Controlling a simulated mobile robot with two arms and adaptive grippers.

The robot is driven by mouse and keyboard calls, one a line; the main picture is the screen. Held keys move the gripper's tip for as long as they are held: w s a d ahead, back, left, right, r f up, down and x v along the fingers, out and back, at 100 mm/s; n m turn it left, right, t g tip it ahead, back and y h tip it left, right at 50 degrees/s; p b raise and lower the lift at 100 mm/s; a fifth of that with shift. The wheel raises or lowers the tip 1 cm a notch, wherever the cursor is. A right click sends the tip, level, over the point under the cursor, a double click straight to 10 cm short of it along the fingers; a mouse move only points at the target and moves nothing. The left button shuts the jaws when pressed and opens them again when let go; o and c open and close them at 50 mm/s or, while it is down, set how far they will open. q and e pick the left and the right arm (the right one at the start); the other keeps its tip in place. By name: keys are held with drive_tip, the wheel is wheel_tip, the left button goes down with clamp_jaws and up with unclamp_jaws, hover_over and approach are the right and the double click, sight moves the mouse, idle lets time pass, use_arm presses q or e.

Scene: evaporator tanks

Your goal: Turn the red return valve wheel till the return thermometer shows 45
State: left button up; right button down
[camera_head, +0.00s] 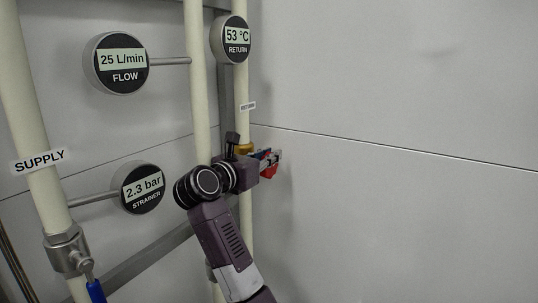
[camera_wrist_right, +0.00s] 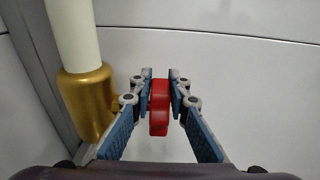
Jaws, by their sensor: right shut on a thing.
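The red return valve wheel (camera_wrist_right: 158,107) stands edge-on between the fingers of my right gripper (camera_wrist_right: 160,92) in the wrist view. The fingers are shut on it from both sides. In the head view the right gripper (camera_head: 268,162) is at the return pipe, and only a little of the red wheel (camera_head: 269,168) shows past the fingers. The brass valve body (camera_wrist_right: 87,103) sits on the pipe to the left of the wheel in the wrist view. The return thermometer (camera_head: 235,39) at the top reads 53 °C. My left gripper is not in view.
A flow gauge (camera_head: 117,63) reads 25 L/min and a strainer gauge (camera_head: 143,188) reads 2.3 bar. The supply pipe (camera_head: 30,115) at the left has a valve with a blue handle (camera_head: 95,291). The wall (camera_head: 400,90) right of the return pipe is bare.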

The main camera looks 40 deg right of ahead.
drive_tip(key=shift+w+d+r+y, duration=0.1)
drive_tip(key=shift+r+y, duration=0.1)
drive_tip(key=shift+y, duration=0.4)
drive_tip(key=shift+d+f+g+y+p, duration=0.1)
drive_tip(key=shift+f+g+y+p, duration=0.05)
drive_tip(key=shift+g+y+p, duration=0.2)
drive_tip(key=c, duration=1.8)
unclamp_jaws()
drive_tip(key=shift+c, duration=0.2)
drive_tip(key=v, duration=1.2)
drive_tip(key=shift+f, duration=0.15)
